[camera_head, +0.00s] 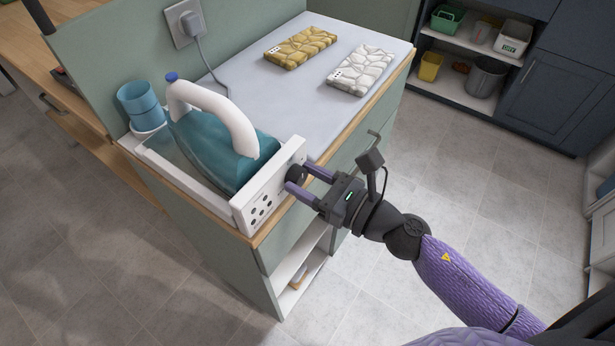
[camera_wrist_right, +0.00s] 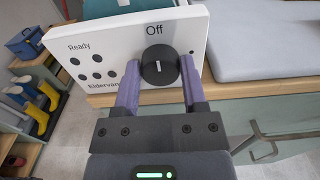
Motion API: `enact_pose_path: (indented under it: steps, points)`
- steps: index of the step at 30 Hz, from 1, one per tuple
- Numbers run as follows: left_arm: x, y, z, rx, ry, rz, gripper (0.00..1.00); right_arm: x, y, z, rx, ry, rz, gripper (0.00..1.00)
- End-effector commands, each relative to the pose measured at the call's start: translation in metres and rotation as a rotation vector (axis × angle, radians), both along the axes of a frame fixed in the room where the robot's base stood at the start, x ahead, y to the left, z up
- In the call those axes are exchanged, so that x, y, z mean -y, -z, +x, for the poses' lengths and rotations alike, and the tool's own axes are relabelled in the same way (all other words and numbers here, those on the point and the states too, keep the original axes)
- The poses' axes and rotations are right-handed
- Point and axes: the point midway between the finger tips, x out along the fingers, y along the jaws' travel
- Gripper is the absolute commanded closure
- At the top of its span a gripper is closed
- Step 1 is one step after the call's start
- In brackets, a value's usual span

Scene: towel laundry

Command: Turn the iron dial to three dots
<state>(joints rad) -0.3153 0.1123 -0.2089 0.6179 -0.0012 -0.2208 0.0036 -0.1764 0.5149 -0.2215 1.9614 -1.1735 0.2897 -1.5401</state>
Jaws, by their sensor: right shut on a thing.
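The iron (camera_head: 215,145), teal with a white handle, rests in its white station on the counter's left end. The station's white front panel (camera_head: 268,187) also shows in the right wrist view (camera_wrist_right: 110,50), with the words "Off" and "Ready" and several dark dots. A round black dial (camera_head: 294,173) sits on this panel; in the right wrist view the dial (camera_wrist_right: 159,66) has a white mark pointing about at "Off". My right gripper (camera_head: 308,180) has its purple fingers either side of the dial, shut on it. My left gripper is out of view.
A blue cup (camera_head: 140,104) stands behind the station. A plug (camera_head: 191,25) sits in the wall socket. Open floor lies right of the counter.

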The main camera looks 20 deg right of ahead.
Motion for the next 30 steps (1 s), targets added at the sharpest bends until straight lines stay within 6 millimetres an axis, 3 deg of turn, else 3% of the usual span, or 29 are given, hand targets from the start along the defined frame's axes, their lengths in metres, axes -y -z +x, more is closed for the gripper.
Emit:
enact_pose_path:
  steps: [1, 3, 14, 30]
  points:
    - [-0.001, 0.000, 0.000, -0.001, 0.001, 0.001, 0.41, 0.000, 0.000, 0.000, 0.000, 0.000, 0.000, 0.86]
    - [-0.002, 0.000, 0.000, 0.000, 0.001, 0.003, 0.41, 0.000, 0.000, 0.000, 0.000, 0.000, 0.000, 1.00]
    - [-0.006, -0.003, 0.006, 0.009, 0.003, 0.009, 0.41, 0.000, -0.001, 0.000, -0.041, 0.000, 0.051, 1.00]
    - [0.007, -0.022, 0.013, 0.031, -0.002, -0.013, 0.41, 0.002, -0.001, 0.001, -0.324, 0.001, 0.413, 1.00]
